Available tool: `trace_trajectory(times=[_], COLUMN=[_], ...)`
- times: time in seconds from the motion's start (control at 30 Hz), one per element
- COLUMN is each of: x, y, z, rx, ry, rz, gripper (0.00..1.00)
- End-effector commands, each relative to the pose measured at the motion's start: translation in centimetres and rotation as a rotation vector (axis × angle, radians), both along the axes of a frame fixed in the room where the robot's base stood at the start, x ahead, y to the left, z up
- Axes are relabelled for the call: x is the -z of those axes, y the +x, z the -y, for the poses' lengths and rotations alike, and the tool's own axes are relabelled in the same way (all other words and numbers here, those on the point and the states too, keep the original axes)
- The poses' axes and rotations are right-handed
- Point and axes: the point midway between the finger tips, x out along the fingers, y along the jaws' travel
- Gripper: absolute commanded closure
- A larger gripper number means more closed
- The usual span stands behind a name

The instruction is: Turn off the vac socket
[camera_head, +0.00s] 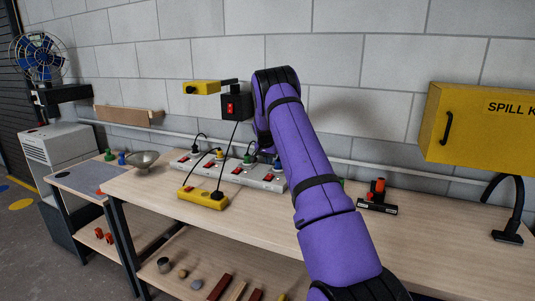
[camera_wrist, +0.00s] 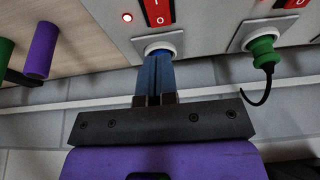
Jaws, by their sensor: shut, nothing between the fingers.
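A long grey socket strip (camera_head: 262,181) lies on the bench against the wall, with several red rocker switches and coloured plugs; it also shows in the wrist view (camera_wrist: 205,22). In the wrist view my gripper (camera_wrist: 157,60) is shut and empty, its narrow bluish fingers pointing at the strip. Their tips overlap a round socket just below a red switch (camera_wrist: 158,12); I cannot tell whether they touch. A red light (camera_wrist: 127,17) glows left of that switch. A green plug (camera_wrist: 263,48) sits in the socket to the right. No vac label is readable.
A yellow power block (camera_head: 203,197) with a black plug lies in front of the strip. A black switch box (camera_head: 236,106) is behind. A metal bowl (camera_head: 142,160) stands left, a red-and-black tool (camera_head: 377,195) right. Bench front right is mostly clear.

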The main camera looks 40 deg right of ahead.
Motion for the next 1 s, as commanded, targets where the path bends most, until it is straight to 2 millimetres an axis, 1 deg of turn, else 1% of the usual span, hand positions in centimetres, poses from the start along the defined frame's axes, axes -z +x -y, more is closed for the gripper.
trace_trajectory(times=[0.03,0.2,0.4,0.53,0.87,1.0], x=[1.0,3.6,5.5,5.9,6.0,6.9], y=[0.1,0.3,0.4,0.4,0.4,0.6], z=[0.4,0.9,1.1,1.1,1.1,1.5], rx=[0.001,0.001,0.001,0.0,0.001,0.001], ry=[0.001,0.001,0.0,0.0,0.0,0.0], rz=[-0.001,-0.001,0.0,0.0,0.0,-0.001], gripper=[1.0,1.0,1.0,1.0,1.0,1.0])
